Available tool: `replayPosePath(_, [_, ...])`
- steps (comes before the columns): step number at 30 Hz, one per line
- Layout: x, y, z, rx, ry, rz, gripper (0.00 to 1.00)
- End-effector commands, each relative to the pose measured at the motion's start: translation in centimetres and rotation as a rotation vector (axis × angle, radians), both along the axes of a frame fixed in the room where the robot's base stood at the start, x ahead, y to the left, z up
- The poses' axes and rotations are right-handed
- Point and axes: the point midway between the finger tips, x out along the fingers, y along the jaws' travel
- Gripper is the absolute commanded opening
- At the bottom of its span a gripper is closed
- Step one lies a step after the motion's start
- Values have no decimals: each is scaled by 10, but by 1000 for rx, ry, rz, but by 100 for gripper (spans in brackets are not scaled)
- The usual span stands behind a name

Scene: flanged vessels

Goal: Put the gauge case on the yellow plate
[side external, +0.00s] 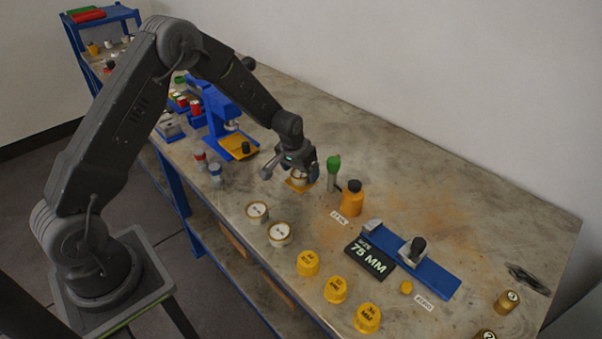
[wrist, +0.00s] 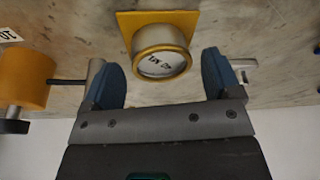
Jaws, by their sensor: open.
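A gauge case (wrist: 161,52), round and grey with a brass rim and a white marked face, stands upright on the square yellow plate (wrist: 125,20) in the wrist view. My gripper (wrist: 160,68) is open, with its blue fingers either side of the case and a gap at each side. In the side view my gripper (side external: 300,172) is low over the yellow plate (side external: 299,187) and partly hides the case there. Two similar brass-rimmed gauge cases, one (side external: 257,211) and another (side external: 279,233), stand apart on the bench.
An orange bottle (side external: 351,199) and a green-topped item (side external: 333,168) stand close right of my gripper. A blue press (side external: 222,115) is behind left. A blue fixture (side external: 411,262), a 75 MM sign (side external: 369,257) and several yellow caps (side external: 336,289) are toward the front right.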

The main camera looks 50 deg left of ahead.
Motion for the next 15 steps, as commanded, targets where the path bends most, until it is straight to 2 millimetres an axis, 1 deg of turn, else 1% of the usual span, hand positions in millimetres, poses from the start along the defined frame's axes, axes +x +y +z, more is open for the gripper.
replayPosePath(1, [-2,0,11,1,-4,0,84])
replayPosePath(3, [-6,-1,26,1,-6,0,84])
replayPosePath(9, [-17,-4,66,0,-4,0,84])
replayPosePath(12, [-22,-4,82,0,-4,0,84])
replayPosePath(15, [-25,-5,92,0,-3,0,84])
